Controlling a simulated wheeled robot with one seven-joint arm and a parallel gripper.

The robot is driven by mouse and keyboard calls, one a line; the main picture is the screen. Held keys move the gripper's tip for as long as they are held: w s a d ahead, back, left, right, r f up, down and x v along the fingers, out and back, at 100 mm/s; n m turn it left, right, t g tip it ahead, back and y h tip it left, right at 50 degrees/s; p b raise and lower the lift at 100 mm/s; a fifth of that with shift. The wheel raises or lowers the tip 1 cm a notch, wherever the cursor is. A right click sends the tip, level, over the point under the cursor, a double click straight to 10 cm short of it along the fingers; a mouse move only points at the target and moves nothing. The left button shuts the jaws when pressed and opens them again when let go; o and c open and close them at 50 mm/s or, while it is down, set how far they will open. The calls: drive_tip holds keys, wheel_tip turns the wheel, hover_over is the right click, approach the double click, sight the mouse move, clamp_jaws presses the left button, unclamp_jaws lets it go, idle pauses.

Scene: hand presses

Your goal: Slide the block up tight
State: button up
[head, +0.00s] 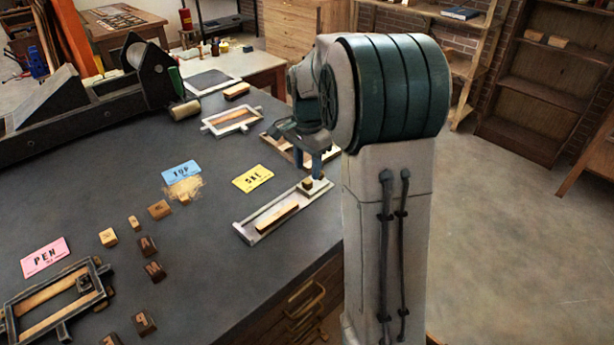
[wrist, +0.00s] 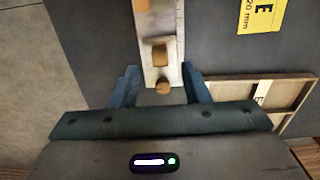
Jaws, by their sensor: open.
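A narrow pale tray (head: 248,229) lies on the dark bench near its right edge, with a long wooden strip (head: 277,218) in it. A small wooden block (head: 308,184) sits at the tray's far right end, apart from the strip. My gripper (head: 318,168) is over that end of the tray.
A yellow card (head: 253,178) lies left of the tray. A wooden frame (wrist: 285,95) lies close to the right finger in the wrist view. Loose letter blocks (head: 148,245), a pink card (head: 45,257) and another frame (head: 65,290) occupy the left bench.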

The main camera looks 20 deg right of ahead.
sight(307, 181)
drive_tip(key=shift+f, duration=2)
